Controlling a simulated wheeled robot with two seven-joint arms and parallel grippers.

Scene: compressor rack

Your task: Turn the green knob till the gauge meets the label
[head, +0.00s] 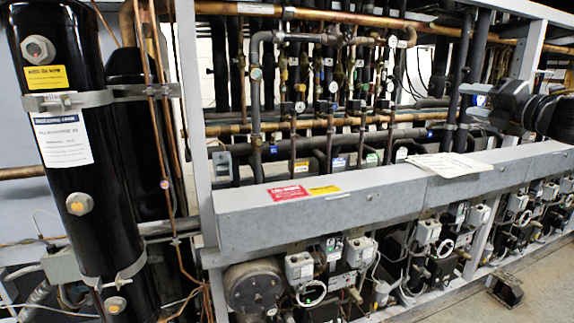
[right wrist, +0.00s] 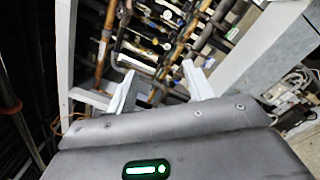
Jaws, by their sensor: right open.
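My right gripper (head: 474,103) is at the right of the head view, in front of the rack and above the grey beam. In the right wrist view its two pale fingers (right wrist: 160,88) stand apart with nothing between them. Pipes and valves show beyond the fingers, blurred. I cannot pick out the green knob with certainty; small coloured valve parts (head: 293,62) sit among the upper pipes. I cannot tell which round part is the gauge. A red label (head: 288,193) and a yellow label (head: 325,190) are on the beam. My left gripper is not in view.
The grey beam (head: 390,196) crosses the rack, with paper sheets (head: 446,165) lying on it. A black cylinder (head: 75,150) stands at the left. Several compressors with grey boxes (head: 360,250) sit below. Some floor (head: 545,275) is bare at the lower right.

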